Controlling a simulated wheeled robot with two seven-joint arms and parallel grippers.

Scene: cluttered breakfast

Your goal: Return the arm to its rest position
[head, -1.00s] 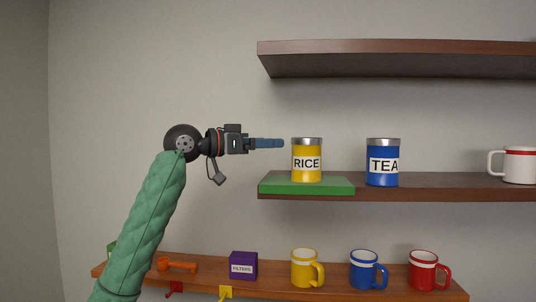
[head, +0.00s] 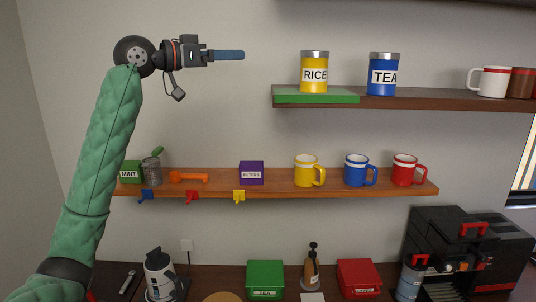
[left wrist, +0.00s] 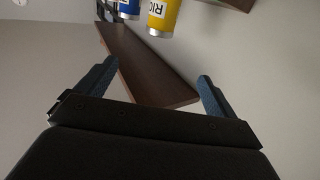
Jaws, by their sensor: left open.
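My left arm, in a green quilted sleeve, rises at the left of the head view. Its gripper (head: 229,55) points right, level with the upper shelf's canisters and apart from them. In the left wrist view the two blue fingers (left wrist: 154,85) are spread with nothing between them. The yellow RICE canister (head: 314,72) stands on a green mat (head: 290,96) on the wooden shelf, right of the gripper; it also shows at the top of the left wrist view (left wrist: 162,16). My right gripper is not in view.
A blue TEA canister (head: 382,75) and a white mug (head: 492,82) share that shelf (head: 440,103). A lower shelf (head: 225,188) holds mugs, a purple FILTERS box (head: 251,172) and a green MINT box (head: 130,172). A coffee machine (head: 455,250) stands below. The wall around the gripper is clear.

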